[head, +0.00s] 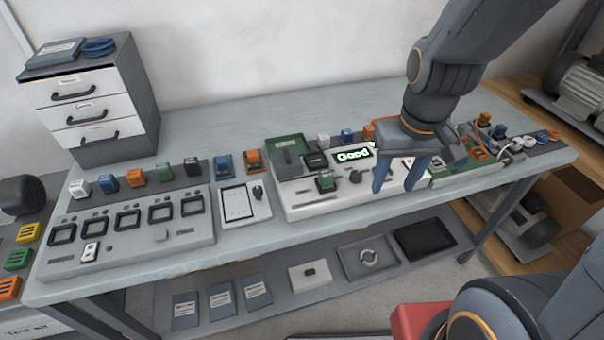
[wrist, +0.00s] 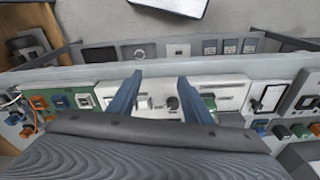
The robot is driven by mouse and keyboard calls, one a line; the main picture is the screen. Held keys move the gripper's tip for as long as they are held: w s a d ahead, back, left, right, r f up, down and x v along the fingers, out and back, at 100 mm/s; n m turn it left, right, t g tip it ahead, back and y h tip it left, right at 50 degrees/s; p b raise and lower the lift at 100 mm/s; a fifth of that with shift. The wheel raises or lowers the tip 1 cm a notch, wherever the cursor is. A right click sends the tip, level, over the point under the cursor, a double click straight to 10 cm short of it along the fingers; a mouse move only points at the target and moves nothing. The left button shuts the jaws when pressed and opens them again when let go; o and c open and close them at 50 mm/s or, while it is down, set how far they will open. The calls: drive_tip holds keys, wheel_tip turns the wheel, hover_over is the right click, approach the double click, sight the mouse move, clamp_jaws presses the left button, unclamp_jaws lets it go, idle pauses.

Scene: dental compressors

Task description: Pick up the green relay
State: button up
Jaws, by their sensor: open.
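A green relay (head: 326,180) sits upright on the white tester (head: 300,205), below a display (head: 354,154) that reads "Good". Another green relay (head: 164,171) stands in the row at the left, between an orange and a black one. My gripper (head: 395,188) is open and empty, pointing down in front of the tester's right part, to the right of the nearer green relay and apart from it. In the wrist view my gripper (wrist: 160,77) shows both blue fingers spread; a green relay (wrist: 209,102) shows partly, just right of the right finger.
A grey panel (head: 130,233) with several sockets lies at the left of the bench, with a drawer cabinet (head: 95,100) behind. A white framed pad (head: 240,203) lies left of the tester. A green board (head: 460,172) with parts is at the right. The back strip of the bench is clear.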

drive_tip(key=w+a+r+n, duration=0.2)
drive_tip(key=w+a+n, duration=0.35)
drive_tip(key=n, duration=0.45)
wheel_tip(320, 180, up, 2)
drive_tip(key=n+g+b, duration=0.1)
drive_tip(key=n, duration=0.9)
hover_over(327, 173)
drive_tip(key=shift+w+d, duration=0.1)
drive_tip(key=shift+w, duration=0.05)
drive_tip(key=shift+f+n, duration=0.25)
drive_tip(key=shift+n, duration=0.05)
drive_tip(key=shift+s+f+p, duration=0.2)
drive_tip(key=shift+f+p, duration=0.85)
drive_tip(key=shift+f, duration=2.5)
clamp_jaws()
